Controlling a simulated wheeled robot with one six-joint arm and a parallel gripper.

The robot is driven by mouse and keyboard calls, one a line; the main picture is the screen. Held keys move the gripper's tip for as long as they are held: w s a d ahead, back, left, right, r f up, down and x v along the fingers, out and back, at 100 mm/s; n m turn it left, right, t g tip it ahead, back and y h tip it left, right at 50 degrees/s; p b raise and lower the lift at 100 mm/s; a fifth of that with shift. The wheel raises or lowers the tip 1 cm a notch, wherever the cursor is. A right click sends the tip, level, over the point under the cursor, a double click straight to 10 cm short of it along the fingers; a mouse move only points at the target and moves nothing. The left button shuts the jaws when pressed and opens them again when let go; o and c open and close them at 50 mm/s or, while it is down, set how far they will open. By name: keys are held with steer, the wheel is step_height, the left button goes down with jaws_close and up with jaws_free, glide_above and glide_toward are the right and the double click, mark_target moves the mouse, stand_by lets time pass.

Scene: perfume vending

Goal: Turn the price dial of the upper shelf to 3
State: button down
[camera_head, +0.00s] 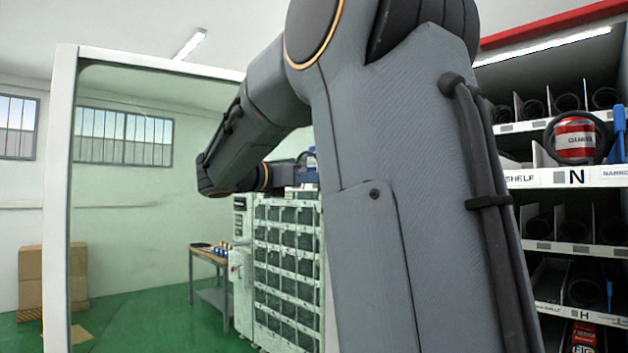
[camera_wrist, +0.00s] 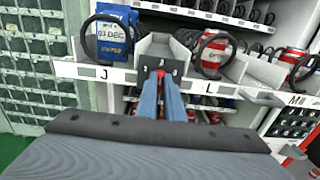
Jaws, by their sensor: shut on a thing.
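In the wrist view my gripper (camera_wrist: 162,82) reaches forward to the front edge of a white shelf (camera_wrist: 125,75). Its two blue-grey fingers are close together and shut on a small red part (camera_wrist: 161,73), which looks like the price dial. The dial sits between the label J, on its left, and the label L, on its right. The fingers cover most of the dial, and I cannot read its number.
A blue pack (camera_wrist: 113,40) stands in a coil left of the gripper. Red cans (camera_wrist: 213,52) stand in coils to the right. In the head view, vending shelves (camera_head: 555,178) are at the right, and a glass panel's white frame (camera_head: 58,200) stands at the left.

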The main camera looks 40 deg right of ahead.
steer(key=shift+f+b, duration=0.1)
steer(key=shift+b, duration=0.25)
steer(key=m+b, duration=0.4)
steer(key=b, duration=0.1)
steer(key=m+b, duration=0.3)
steer(key=b, duration=0.2)
steer(key=m+b, duration=0.4)
steer(key=b, duration=0.1)
steer(key=shift+s+f+m+b, duration=0.2)
steer(key=shift+s+m+b, duration=0.1)
steer(key=shift+s+b, duration=0.05)
steer(key=shift+r+m, duration=0.1)
steer(key=shift+m, duration=0.2)
steer(key=c, duration=1.9)
jaws_free()
steer(key=shift+o, duration=0.2)
